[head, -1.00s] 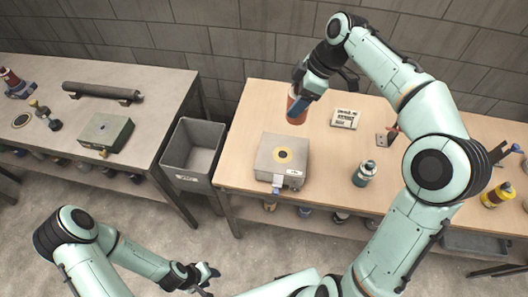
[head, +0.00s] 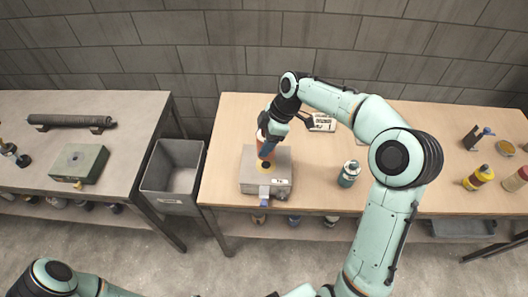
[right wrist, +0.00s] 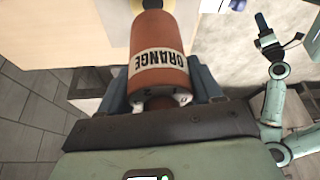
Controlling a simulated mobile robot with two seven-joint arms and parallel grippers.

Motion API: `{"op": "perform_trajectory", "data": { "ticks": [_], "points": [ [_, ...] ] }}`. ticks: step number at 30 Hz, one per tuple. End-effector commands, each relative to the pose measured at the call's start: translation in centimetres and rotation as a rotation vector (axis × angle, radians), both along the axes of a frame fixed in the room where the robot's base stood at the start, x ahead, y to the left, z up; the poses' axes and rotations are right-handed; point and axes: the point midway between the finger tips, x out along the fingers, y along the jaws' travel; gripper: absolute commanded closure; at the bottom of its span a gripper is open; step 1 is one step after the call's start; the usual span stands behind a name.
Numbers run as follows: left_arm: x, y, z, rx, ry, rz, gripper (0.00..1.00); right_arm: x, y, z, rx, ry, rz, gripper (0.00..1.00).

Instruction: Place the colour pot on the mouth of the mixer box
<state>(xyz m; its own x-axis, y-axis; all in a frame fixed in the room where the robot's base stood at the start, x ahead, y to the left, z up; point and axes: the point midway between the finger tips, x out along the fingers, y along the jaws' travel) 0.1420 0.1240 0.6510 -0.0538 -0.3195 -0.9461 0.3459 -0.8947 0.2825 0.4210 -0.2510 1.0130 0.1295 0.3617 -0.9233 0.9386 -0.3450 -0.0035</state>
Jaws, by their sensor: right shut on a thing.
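The colour pot (head: 265,147) is an orange-brown cylinder. In the right wrist view the pot (right wrist: 160,60) reads "ORANGE". My right gripper (head: 268,132) is shut on it, one finger on each side. The mixer box (head: 252,187) is a grey box on the wooden table with a yellow ring around its mouth (head: 264,166). The pot's narrow end points down at the mouth. I cannot tell whether they touch; the pot partly hides the mouth. My left gripper (right wrist: 281,28) shows at the right of the right wrist view, fingers apart and empty.
A teal bottle (head: 348,174) stands right of the box. A white label card (head: 322,123) lies behind. A grey bin (head: 172,176) stands in the gap left of the table. A green box (head: 80,162) sits on the left table.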

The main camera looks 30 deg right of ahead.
Motion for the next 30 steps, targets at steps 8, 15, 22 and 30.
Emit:
{"op": "perform_trajectory", "data": {
  "ticks": [8,15,22,30],
  "points": [
    [-0.3,0.0,-0.4,0.000,0.003,0.000,0.57,-0.1,0.0,-4.1,0.001,0.004,0.001,0.71],
    [-0.4,0.0,-0.5,0.000,0.003,0.000,0.57,0.0,0.0,-5.8,0.000,-0.001,0.001,0.71],
    [-0.4,0.0,-0.5,0.000,0.004,0.000,0.57,0.0,0.0,-5.9,0.000,-0.001,0.000,0.71],
    [-0.5,0.0,-0.6,0.000,0.006,0.000,0.57,0.0,0.0,-6.1,-0.001,0.000,0.000,0.10]
  ]
}}
